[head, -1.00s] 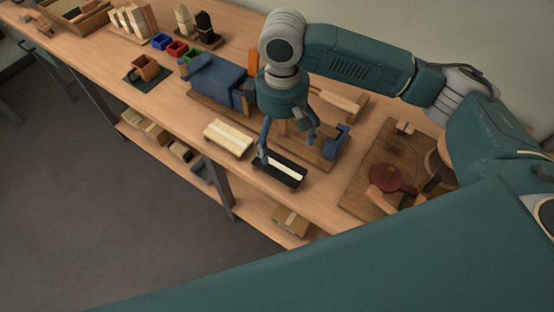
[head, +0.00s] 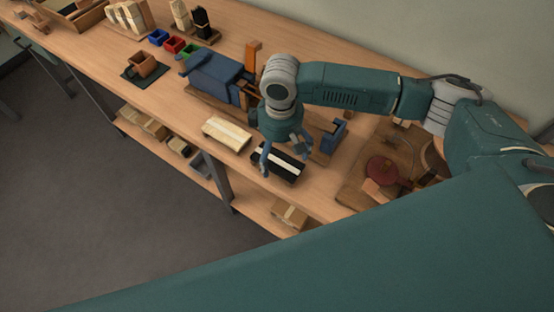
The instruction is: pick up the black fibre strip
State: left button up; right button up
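The black fibre strip (head: 290,172) is a dark flat block with a pale band along its top. It lies near the front edge of the workbench in the head view. My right gripper (head: 285,164) points down over it with its fingers spread. One finger is at the strip's left end, and the other is by its far right side. I cannot tell whether either finger touches the strip. The gripper hides part of the strip's far side. My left gripper is not in view.
A pale fibre block (head: 227,134) lies just left of the strip. A blue machine (head: 213,76) stands behind, and a blue fixture (head: 334,136) is to the right. A board with a dark red round paddle (head: 382,169) lies further right.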

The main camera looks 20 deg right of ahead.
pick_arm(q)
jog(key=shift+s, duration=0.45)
pick_arm(e)
jog(key=c, duration=1.2)
jog(key=shift+o, duration=0.2)
jog(key=shift+r, duration=0.15)
